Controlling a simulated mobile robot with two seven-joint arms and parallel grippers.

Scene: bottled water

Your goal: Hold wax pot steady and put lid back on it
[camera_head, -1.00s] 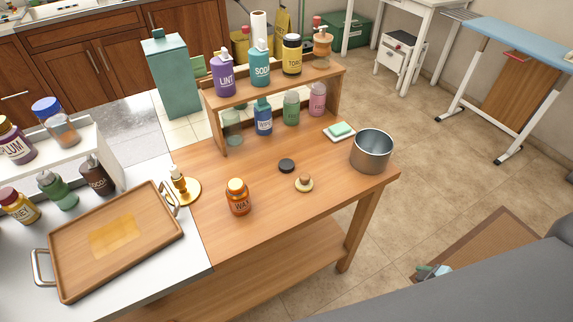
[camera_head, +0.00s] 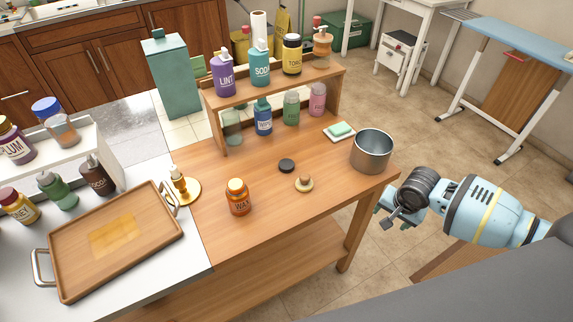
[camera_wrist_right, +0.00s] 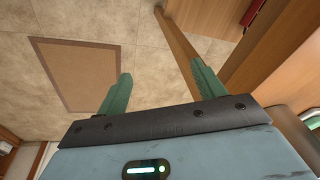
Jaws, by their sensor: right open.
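The amber wax pot (camera_head: 238,199), with a label that seems to read WAX, stands upright on the wooden table. To its right lie a round wooden lid with a knob (camera_head: 304,184) and, farther back, a small dark disc (camera_head: 286,166); I cannot tell for sure which belongs to the pot. My right gripper (camera_head: 387,214) is past the table's right edge, apart from the pot and both round pieces. In the right wrist view its two green fingers (camera_wrist_right: 162,88) are spread with nothing between them. My left gripper is not in view.
A metal pot (camera_head: 371,152) stands at the table's right corner. A wooden shelf (camera_head: 279,84) with several bottles stands at the back. A brass candle holder (camera_head: 183,190) and a wooden tray (camera_head: 150,255) are at left. The table front is clear.

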